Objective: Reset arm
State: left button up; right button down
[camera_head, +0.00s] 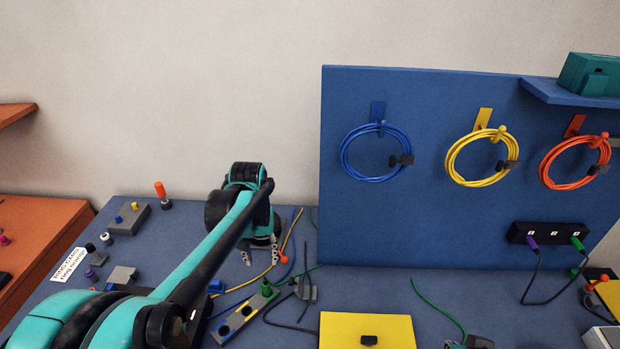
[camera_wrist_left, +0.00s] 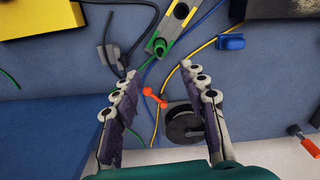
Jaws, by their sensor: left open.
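My left gripper (camera_head: 261,255) reaches over the blue bench from the left in the head view, pointing down. Its fingers are open in the left wrist view (camera_wrist_left: 158,75), with no object gripped between them. Below the fingers lie a small orange piece (camera_wrist_left: 153,97) and a dark round spool-like part (camera_wrist_left: 184,122); I cannot tell their exact height gap from the fingers. A teal and dark piece (camera_head: 472,343) at the bottom edge of the head view may be part of my right arm; its fingers are not clear.
A blue pegboard (camera_head: 420,220) holds coiled blue (camera_head: 346,152), yellow (camera_head: 452,160) and orange (camera_head: 546,166) cables and a black socket strip (camera_head: 517,233). Loose cables, a grey connector block (camera_head: 236,322) and a yellow plate (camera_head: 345,332) lie on the bench (camera_head: 390,288). Small parts crowd its left side.

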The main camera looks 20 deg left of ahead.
pick_arm(q)
jog(key=s+d+m+t, duration=0.4)
jog(key=s+d+t, duration=0.3)
jog(key=s+d, duration=0.3)
jog(key=shift+s+d+r, duration=0.3)
jog(key=shift+s+r, duration=0.1)
jog(key=shift+s, duration=0.1)
jog(key=shift+c, duration=0.4)
